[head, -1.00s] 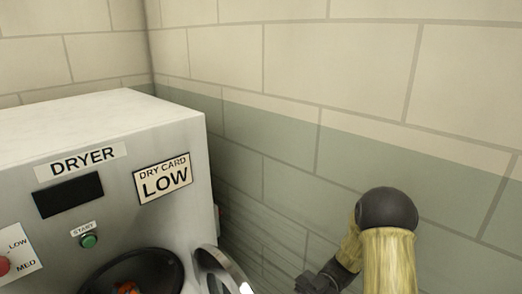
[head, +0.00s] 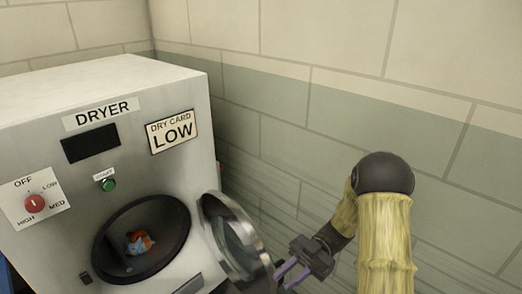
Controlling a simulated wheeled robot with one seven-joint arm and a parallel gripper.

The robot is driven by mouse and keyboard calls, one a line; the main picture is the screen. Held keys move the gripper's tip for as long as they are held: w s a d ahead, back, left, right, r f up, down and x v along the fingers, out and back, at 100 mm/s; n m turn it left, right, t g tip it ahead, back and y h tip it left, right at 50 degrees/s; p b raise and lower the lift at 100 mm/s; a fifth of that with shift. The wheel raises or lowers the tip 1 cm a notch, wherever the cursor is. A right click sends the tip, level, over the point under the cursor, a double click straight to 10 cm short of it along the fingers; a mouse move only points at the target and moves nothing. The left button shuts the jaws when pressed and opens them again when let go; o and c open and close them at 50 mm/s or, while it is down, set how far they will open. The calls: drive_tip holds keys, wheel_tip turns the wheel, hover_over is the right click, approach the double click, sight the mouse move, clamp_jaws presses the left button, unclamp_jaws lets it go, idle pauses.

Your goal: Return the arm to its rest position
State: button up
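My arm shows at the lower right of the head view, in a yellowish sleeve with a dark rounded joint. My gripper (head: 290,272) is at its lower end, beside the dryer's open round door (head: 238,238). Two purplish fingers show with a gap between them, and I see nothing held there. Whether a fingertip touches the door rim I cannot tell.
The grey dryer (head: 150,170) stands at the left, its drum opening uncovered, with an orange and blue item (head: 139,242) inside. A red dial (head: 34,203) and green start button (head: 109,185) are on its front. A block wall (head: 300,120) runs behind.

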drive_tip(key=w+a+m+t, duration=0.2)
drive_tip(key=w+t, duration=0.1)
drive_tip(key=t, duration=0.1)
drive_tip(key=w+a+m+t, duration=0.2)
drive_tip(key=w+t, duration=0.2)
drive_tip(key=w+a+m+t, duration=0.1)
drive_tip(key=w+m+t, duration=0.1)
drive_tip(key=w+t, duration=0.2)
drive_tip(key=shift+a+r+t, duration=0.1)
drive_tip(key=shift+a+t, duration=0.3)
drive_tip(key=w+d+r+m+t+h, duration=0.25)
drive_tip(key=d+m+t+h, duration=0.45)
drive_tip(key=d+m+h, duration=0.45)
drive_tip(key=s+d+f+m+g+h, duration=0.25)
drive_tip(key=s+m+g, duration=0.25)
drive_tip(key=s+m, duration=0.7)
drive_tip(key=s+f+n+b, duration=0.3)
drive_tip(key=s+f+b, duration=0.1)
drive_tip(key=f+b, duration=0.65)
wheel_tip(320, 180, up, 18)
drive_tip(key=p, duration=1.8)
drive_tip(key=shift+d+f+g+y, duration=0.15)
drive_tip(key=shift+d+g+y, duration=0.15)
drive_tip(key=shift+d+y, duration=0.1)
